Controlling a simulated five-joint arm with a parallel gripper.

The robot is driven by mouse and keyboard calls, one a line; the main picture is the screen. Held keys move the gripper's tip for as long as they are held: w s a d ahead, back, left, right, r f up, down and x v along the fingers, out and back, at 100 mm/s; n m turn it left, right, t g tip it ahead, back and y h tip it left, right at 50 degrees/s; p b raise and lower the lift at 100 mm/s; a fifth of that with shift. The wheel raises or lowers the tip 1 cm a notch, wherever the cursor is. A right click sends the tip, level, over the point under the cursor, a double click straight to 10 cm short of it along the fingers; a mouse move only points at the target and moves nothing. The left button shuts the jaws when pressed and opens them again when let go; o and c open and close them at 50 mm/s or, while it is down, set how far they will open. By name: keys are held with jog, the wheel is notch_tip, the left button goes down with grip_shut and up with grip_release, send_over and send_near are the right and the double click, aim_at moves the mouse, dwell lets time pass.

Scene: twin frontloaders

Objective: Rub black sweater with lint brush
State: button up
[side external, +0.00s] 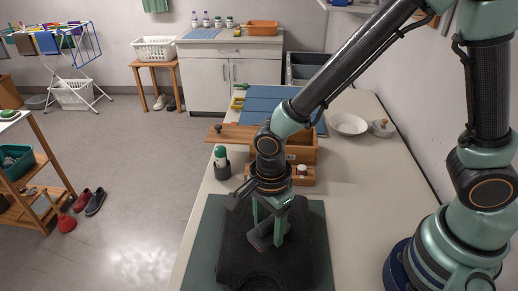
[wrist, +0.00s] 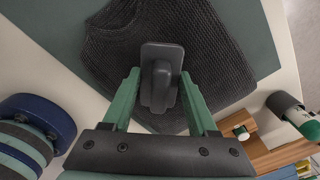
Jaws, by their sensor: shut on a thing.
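The black sweater (side external: 240,262) lies flat on a dark green mat (side external: 320,262) at the front of the counter. In the wrist view the sweater's ribbed knit (wrist: 215,60) fills the upper middle. My gripper (side external: 268,228) is over the sweater, pointing down. Its green fingers are closed around the dark grey handle of the lint brush (wrist: 163,55), which also shows in the side view (side external: 262,243). The brush's flat head is at the sweater's surface; I cannot tell how firmly it touches. Its underside is hidden.
Behind the sweater stand a green-capped bottle in a dark holder (side external: 221,164) and a wooden box (side external: 302,150) with its lid askew. A white bowl (side external: 348,123) is at the back right. My base stands at the right. Bare counter (side external: 355,200) lies right of the mat.

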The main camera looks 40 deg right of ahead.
aim_at(238, 233)
jog(key=shift+w+a, duration=2.15)
jog(key=shift+a, duration=0.05)
jog(key=shift+s+d, duration=3.6)
jog(key=shift+d, duration=0.05)
jog(key=shift+s+d+r, duration=0.1)
jog(key=shift+r, duration=0.05)
notch_tip(238, 233, up, 8)
